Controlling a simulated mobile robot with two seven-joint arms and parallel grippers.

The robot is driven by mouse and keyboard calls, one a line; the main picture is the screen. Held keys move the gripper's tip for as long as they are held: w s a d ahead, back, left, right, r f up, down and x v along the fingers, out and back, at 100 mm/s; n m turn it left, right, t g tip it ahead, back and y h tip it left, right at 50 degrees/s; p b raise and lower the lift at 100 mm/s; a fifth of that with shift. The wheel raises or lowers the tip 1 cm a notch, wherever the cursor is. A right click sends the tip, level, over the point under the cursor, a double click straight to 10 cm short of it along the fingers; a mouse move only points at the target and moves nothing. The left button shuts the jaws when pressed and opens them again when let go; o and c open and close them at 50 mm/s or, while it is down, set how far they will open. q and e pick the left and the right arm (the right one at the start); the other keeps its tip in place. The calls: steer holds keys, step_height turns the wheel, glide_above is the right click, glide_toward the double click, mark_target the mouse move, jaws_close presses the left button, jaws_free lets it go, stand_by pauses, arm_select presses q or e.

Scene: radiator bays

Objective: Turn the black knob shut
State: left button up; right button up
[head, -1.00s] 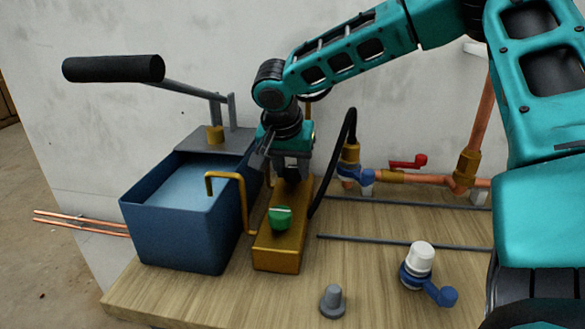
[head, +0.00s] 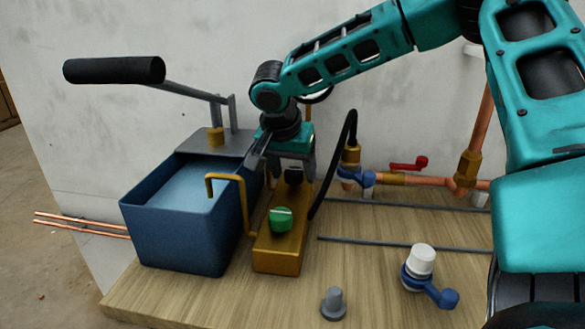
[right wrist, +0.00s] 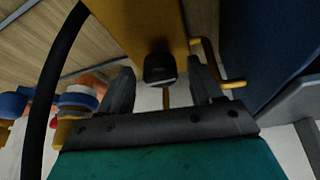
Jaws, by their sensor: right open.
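The black knob (head: 294,176) sits on top of the brass block at its far end, partly hidden by my right gripper in the head view. The knob (right wrist: 160,68) shows clearly in the right wrist view. My right gripper (head: 286,172) is over the far end of the block. In the right wrist view its open fingers (right wrist: 162,76) stand on either side of the knob, with a visible gap to each. It holds nothing. My left gripper is not in view.
A green knob (head: 281,219) is on the near end of the brass block (head: 277,262). A blue tank (head: 180,238) stands left of it, with a long black-gripped handle (head: 115,69) above. A black hose (head: 331,180) curves close on the right. Copper pipes and valves lie farther right.

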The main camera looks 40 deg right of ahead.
steer(key=p+v, duration=0.2)
steer(key=v, duration=1.1)
steer(key=shift+p, duration=0.4)
steer(key=shift+f, duration=0.1)
